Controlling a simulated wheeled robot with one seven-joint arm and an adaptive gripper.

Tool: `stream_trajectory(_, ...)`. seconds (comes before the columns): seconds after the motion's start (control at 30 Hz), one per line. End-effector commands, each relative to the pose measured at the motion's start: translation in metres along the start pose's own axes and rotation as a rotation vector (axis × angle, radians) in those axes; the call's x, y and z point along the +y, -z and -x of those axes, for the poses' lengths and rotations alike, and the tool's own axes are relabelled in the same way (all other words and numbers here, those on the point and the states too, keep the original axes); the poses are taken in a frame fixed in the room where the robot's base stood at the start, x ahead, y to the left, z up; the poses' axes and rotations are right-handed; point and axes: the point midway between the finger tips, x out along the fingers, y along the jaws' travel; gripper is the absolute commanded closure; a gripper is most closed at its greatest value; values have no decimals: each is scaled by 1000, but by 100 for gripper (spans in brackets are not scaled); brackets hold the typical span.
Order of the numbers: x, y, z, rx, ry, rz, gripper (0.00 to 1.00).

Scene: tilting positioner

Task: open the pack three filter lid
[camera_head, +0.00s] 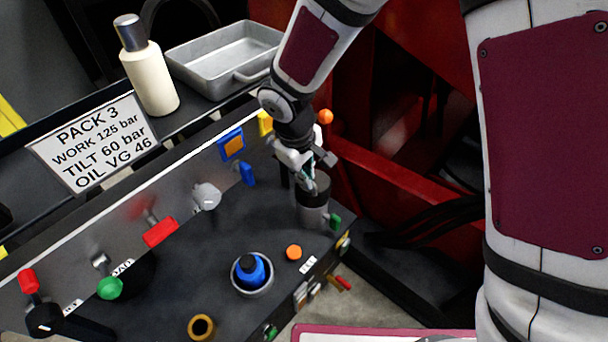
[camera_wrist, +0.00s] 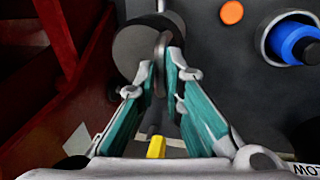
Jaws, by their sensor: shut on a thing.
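The filter housing (camera_head: 314,215) is a short grey cylinder at the far right corner of the dark pack top in the head view. Its dark round lid (camera_head: 320,188) sits on it, and in the wrist view the lid (camera_wrist: 132,50) shows as a dark disc with an upright grey tab (camera_wrist: 162,48). My gripper (camera_head: 309,180) is over the lid in the head view. In the wrist view my gripper (camera_wrist: 162,72) is shut on the tab, one finger on each side. The lid's far side is partly hidden by the fingers in the head view.
A sign (camera_head: 92,140) reads PACK 3. A blue-capped filler (camera_head: 250,272), an orange cap (camera_head: 294,252) and a brass ring (camera_head: 201,327) stand on the pack top. Levers with red (camera_head: 160,232) and green (camera_head: 110,288) handles line the left. A red frame (camera_head: 400,190) stands close to the right.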

Motion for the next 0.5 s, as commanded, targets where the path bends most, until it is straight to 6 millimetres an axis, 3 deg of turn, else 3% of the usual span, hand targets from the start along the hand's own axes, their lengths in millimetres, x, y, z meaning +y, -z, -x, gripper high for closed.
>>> stream_trajectory(0.03,11,0,6,0,-4,-5,100)
stream_trajectory(0.2,29,-1,10,0,-5,-3,100)
stream_trajectory(0.5,32,-1,7,0,-5,-3,100)
